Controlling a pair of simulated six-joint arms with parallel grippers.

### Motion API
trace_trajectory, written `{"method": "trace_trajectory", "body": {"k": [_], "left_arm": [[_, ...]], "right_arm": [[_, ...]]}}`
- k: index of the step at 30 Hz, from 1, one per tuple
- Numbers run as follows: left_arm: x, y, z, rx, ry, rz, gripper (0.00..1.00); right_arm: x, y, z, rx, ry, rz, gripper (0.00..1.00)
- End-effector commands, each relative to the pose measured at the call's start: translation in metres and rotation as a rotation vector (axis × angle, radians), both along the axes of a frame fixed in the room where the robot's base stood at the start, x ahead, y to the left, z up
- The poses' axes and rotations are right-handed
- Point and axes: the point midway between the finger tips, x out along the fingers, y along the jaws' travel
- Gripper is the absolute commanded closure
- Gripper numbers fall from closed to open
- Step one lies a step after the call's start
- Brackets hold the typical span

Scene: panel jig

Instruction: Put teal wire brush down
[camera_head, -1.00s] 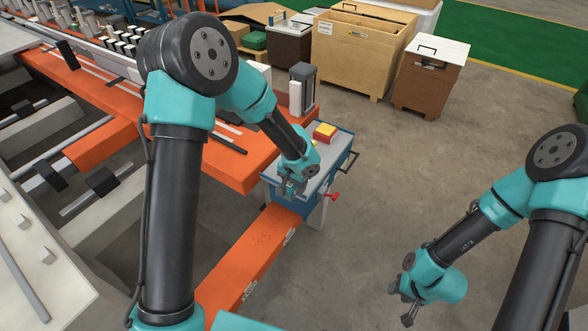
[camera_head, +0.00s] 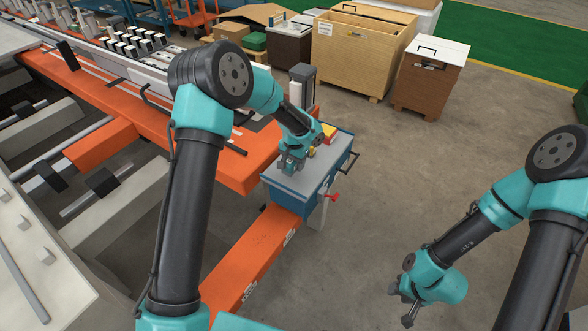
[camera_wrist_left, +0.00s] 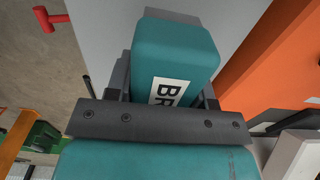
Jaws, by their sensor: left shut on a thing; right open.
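My left gripper (camera_head: 291,166) is over the grey top of a blue cabinet (camera_head: 281,187). In the left wrist view it is shut on the teal wire brush (camera_wrist_left: 175,50), a rounded teal block with a white label reading "BR". The brush's bristles are hidden, and I cannot tell whether it touches the grey top (camera_wrist_left: 240,10). In the head view the brush does not stand out from the teal gripper. My right gripper (camera_head: 406,304) is open and empty over the bare floor at the lower right.
A red and yellow block (camera_head: 328,133) sits on the cabinet's far part, close to my left wrist. A red handle (camera_head: 332,196) sticks out from the cabinet's side. The orange beam (camera_head: 215,165) lies to the left. The near part of the grey top looks clear.

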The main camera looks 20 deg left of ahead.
Motion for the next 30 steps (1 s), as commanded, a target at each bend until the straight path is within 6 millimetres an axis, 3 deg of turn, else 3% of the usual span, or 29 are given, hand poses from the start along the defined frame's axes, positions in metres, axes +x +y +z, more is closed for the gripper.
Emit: {"method": "trace_trajectory", "body": {"k": [9, 22, 23, 30], "left_arm": [[0.0, 0.0, -0.032, 0.0, 0.001, -0.001, 0.86], [0.0, 0.0, -0.037, 0.0, 0.0, 0.0, 0.86], [0.0, 0.0, -0.038, 0.0, 0.0, 0.001, 0.51], [0.0, 0.0, -0.038, 0.0, 0.0, 0.0, 0.28]], "right_arm": [[0.0, 0.0, 0.0, 0.0, 0.0, 0.0, 0.57], [0.0, 0.0, 0.0, 0.0, 0.0, 0.0, 0.57], [0.0, 0.0, 0.0, 0.0, 0.0, 0.0, 0.57], [0.0, 0.0, 0.0, 0.0, 0.0, 0.0, 0.57]]}}
